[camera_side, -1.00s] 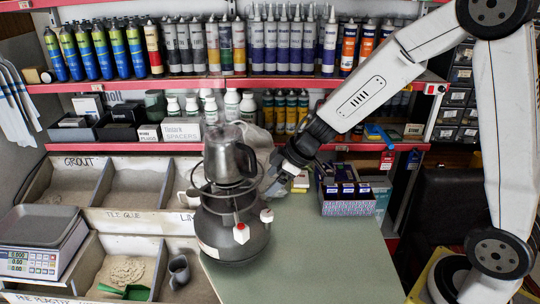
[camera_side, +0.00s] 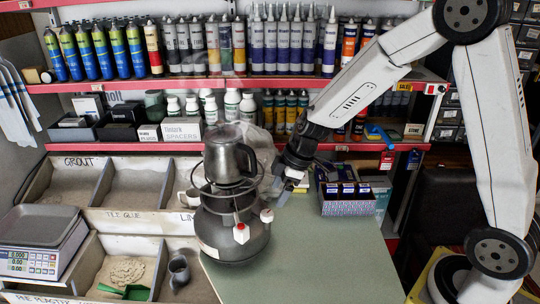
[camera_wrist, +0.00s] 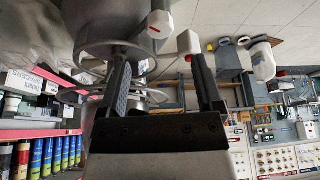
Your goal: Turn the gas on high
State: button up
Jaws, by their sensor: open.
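A dark gas cylinder (camera_side: 232,241) stands on the green counter with a metal pot (camera_side: 229,157) on its burner ring. On its near side is a white knob with a red mark (camera_side: 241,232); a second white knob (camera_side: 267,215) is at its right. In the wrist view, the red-marked white knob (camera_wrist: 160,20) and the other white knob (camera_wrist: 188,42) show beyond the fingers. My gripper (camera_side: 285,198) is open, pointing down just right of and above the right knob. Its fingers (camera_wrist: 160,68) are apart, with nothing clearly held between them.
A patterned box (camera_side: 348,207) stands right of the gripper. The green counter (camera_side: 315,260) is clear in front. Bins and a scale (camera_side: 38,240) are at the left; shelves of bottles and tubes are behind. A crumpled plastic bag (camera_side: 262,145) is behind the pot.

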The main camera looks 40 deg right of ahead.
aim_at(267, 212)
jog(key=shift+x, duration=3.6)
grip_shut()
jog(key=shift+n, duration=0.4)
jog(key=n+g, duration=0.1)
jog(key=n, duration=0.1)
jog(key=shift+w+n+y, duration=0.1)
jog(key=shift+n+y, duration=0.2)
jog(key=shift+y, duration=0.1)
jog(key=shift+n+g, duration=0.8)
jog(key=shift+n, duration=1)
